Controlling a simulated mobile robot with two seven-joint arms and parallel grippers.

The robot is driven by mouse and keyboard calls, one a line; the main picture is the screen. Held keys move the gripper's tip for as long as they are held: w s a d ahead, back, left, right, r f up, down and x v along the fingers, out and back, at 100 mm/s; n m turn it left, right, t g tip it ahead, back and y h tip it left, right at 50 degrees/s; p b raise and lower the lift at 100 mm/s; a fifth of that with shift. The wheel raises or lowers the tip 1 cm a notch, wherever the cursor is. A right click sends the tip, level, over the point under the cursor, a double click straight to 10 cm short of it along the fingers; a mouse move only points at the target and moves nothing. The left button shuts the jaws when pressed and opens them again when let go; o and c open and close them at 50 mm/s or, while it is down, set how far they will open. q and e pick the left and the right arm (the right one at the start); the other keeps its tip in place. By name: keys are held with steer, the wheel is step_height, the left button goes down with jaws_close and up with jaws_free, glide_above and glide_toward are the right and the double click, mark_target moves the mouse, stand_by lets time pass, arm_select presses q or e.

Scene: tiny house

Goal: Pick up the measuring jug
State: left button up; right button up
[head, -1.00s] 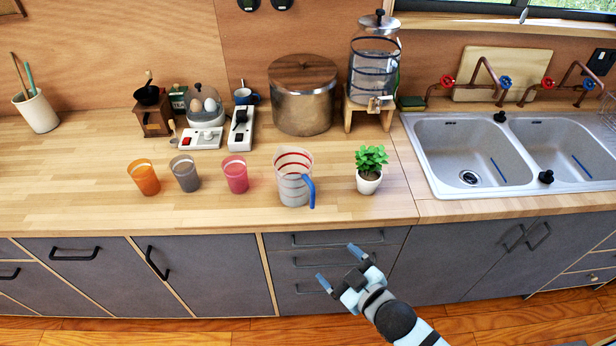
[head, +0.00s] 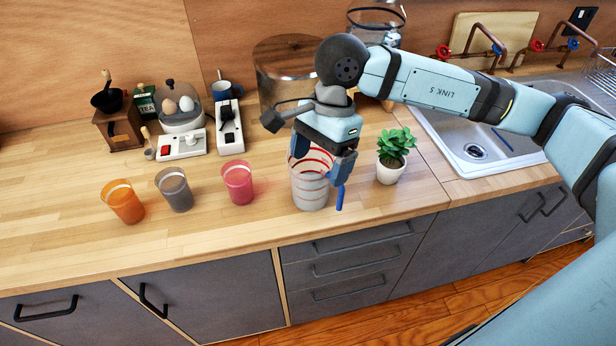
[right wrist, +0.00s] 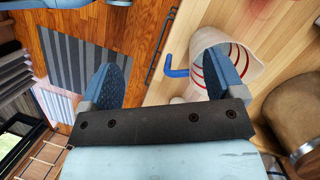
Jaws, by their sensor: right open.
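The measuring jug (head: 311,193) is clear with red markings and a blue handle. It stands upright near the counter's front edge, with its handle on the right side in the head view. My right gripper (head: 320,168) is open above and in front of the jug, hiding part of its rim. In the right wrist view, the jug (right wrist: 240,68) is partly behind the right finger of my right gripper (right wrist: 160,76). Its blue handle shows in the gap between the fingers. I cannot tell whether a finger touches it. My left gripper is out of view.
A potted plant (head: 391,163) stands close on the jug's right. Pink (head: 238,183), grey (head: 175,190) and orange (head: 123,203) cups stand to its left. A large metal pot (head: 283,72) is behind. The wooden counter (head: 215,240) is clear in front of the cups.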

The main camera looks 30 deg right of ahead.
steer(key=w+d+r+t+h, duration=0.1)
steer(key=w+d+h, duration=0.15)
steer(key=d, duration=0.25)
glide_above(318, 185)
steer(key=s+d, duration=0.2)
steer(key=d, duration=0.1)
steer(key=shift+t+h, duration=0.25)
steer(key=shift+t, duration=0.05)
step_height(318, 185, down, 7)
steer(key=shift+w+a+f, duration=0.1)
steer(key=shift+w+f, duration=0.05)
steer(key=shift+f, duration=0.05)
steer(key=f+p, duration=0.1)
steer(key=f, duration=0.3)
steer(key=shift+s+f+p, duration=0.2)
steer(key=shift+f+p, duration=0.15)
steer(key=shift+p, duration=0.05)
steer(key=shift+f, duration=0.45)
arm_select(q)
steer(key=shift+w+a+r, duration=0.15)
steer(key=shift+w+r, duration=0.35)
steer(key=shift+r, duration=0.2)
arm_select(e)
steer(key=shift+c, duration=0.2)
steer(key=shift+r, duration=0.1)
steer(key=c, duration=1.3)
